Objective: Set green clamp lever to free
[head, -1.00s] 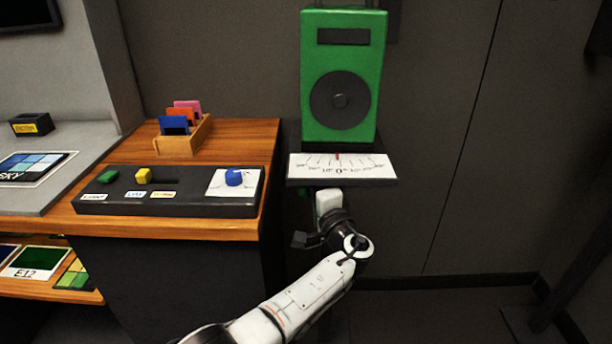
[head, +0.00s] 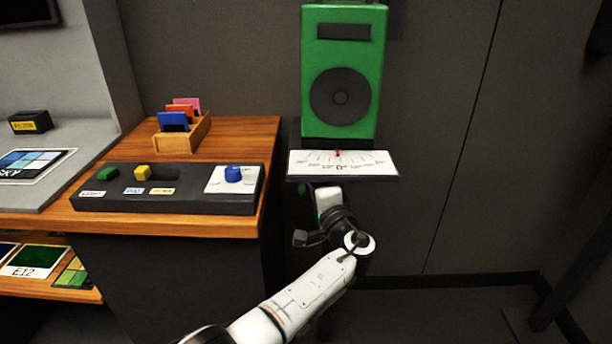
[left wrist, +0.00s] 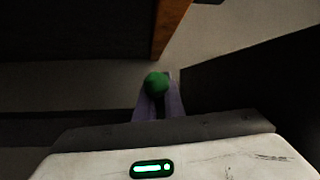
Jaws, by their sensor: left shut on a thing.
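The green clamp lever ends in a round green knob (left wrist: 156,83), seen in the left wrist view between my fingers. My left gripper (left wrist: 158,100) is shut on this knob. In the head view the white body of my left gripper (head: 328,199) sits just below the front edge of the white scale plate (head: 320,168). A small green bit (head: 303,189) shows there, left of the gripper; the rest of the lever and my fingertips are hidden. My right gripper is not in view.
A green box with a dark round disc (head: 342,60) stands above the scale plate, which has a red pointer (head: 338,153). To the left, a wooden desk (head: 240,135) holds a black control panel (head: 190,198) and a card holder (head: 190,138).

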